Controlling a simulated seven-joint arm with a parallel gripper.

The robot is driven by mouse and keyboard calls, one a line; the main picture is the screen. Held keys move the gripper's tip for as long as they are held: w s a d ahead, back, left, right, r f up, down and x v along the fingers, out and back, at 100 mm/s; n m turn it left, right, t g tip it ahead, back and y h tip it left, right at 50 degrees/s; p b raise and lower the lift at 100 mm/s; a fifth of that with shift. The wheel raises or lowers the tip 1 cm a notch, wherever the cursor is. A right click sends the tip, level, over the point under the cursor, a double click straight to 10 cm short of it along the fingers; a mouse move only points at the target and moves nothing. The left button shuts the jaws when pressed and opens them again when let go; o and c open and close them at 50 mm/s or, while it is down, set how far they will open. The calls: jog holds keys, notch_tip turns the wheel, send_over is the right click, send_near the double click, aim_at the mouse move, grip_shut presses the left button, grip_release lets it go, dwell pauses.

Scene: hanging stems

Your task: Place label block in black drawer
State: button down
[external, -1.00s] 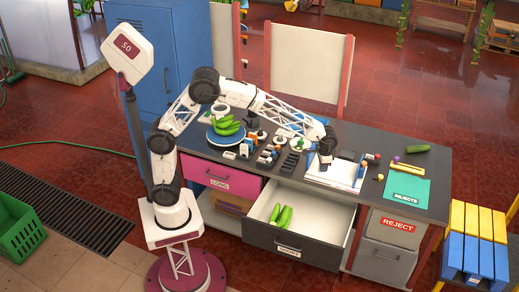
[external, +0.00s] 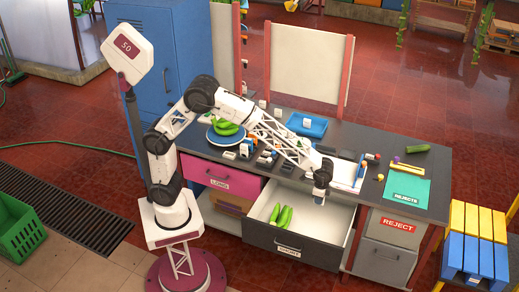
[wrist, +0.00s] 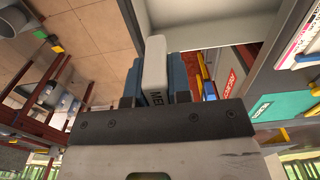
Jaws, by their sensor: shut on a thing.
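My gripper (external: 319,196) is shut on a small white label block (wrist: 155,65). In the wrist view the block stands between the two blue-grey fingers, with dark letters starting "ME" partly hidden by the gripper body. In the external view the block is too small to make out clearly. The black drawer (external: 268,241) is pulled open, with a dark front, a white label and a pale interior. Two or so green fruits (external: 281,216) lie in its left part. My gripper appears over the drawer's right part; its exact height is hard to tell.
A pink drawer (external: 222,182) is at left, grey reject drawers (external: 390,240) at right.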

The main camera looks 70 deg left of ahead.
notch_tip(320, 180, down, 28)
jog(key=shift+r, duration=0.15)
jog(key=shift+f, duration=3.1)
jog(key=shift+f, duration=0.1)
jog(key=shift+f, duration=1.8)
jog(key=shift+f, duration=0.1)
jog(key=c, duration=1.1)
grip_release()
jog(key=shift+o, duration=0.2)
